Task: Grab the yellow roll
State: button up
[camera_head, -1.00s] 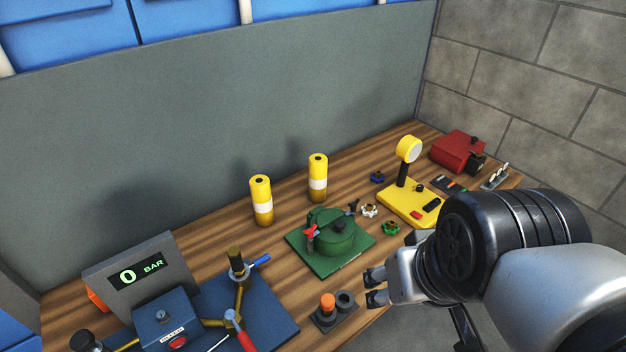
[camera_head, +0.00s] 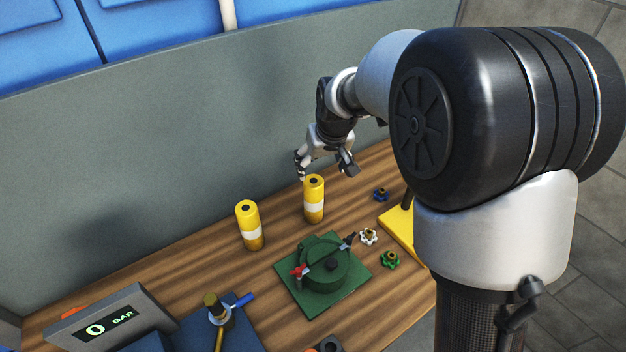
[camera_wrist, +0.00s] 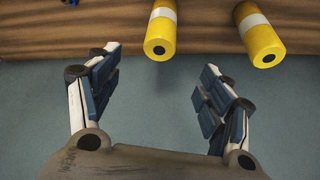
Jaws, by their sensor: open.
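Two yellow rolls with white bands stand upright on the wooden bench. The right roll (camera_head: 314,199) is just below my gripper (camera_head: 325,168) in the head view; the left roll (camera_head: 249,226) stands apart from it. My gripper is open and empty, above and behind the right roll. In the wrist view one roll (camera_wrist: 161,32) shows ahead of the open fingers (camera_wrist: 160,95), roughly between them, and the other roll (camera_wrist: 258,36) lies off to the right. Neither roll appears touched by the fingers.
A green valve unit (camera_head: 324,281) stands in front of the rolls. Small handwheels (camera_head: 369,237) and a yellow base (camera_head: 399,229) lie to the right. A grey wall panel (camera_head: 150,150) rises behind.

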aim_at(313, 184)
jog(key=b+x, duration=0.2)
jog(key=x, duration=1.5)
jog(key=shift+w+a+b, duration=0.1)
jog(key=shift+b, duration=0.25)
jog(key=shift+r, duration=0.1)
jog(key=shift+c, duration=0.3)
jog(key=c, duration=1.6)
grip_shut()
jog(key=shift+r, duration=0.15)
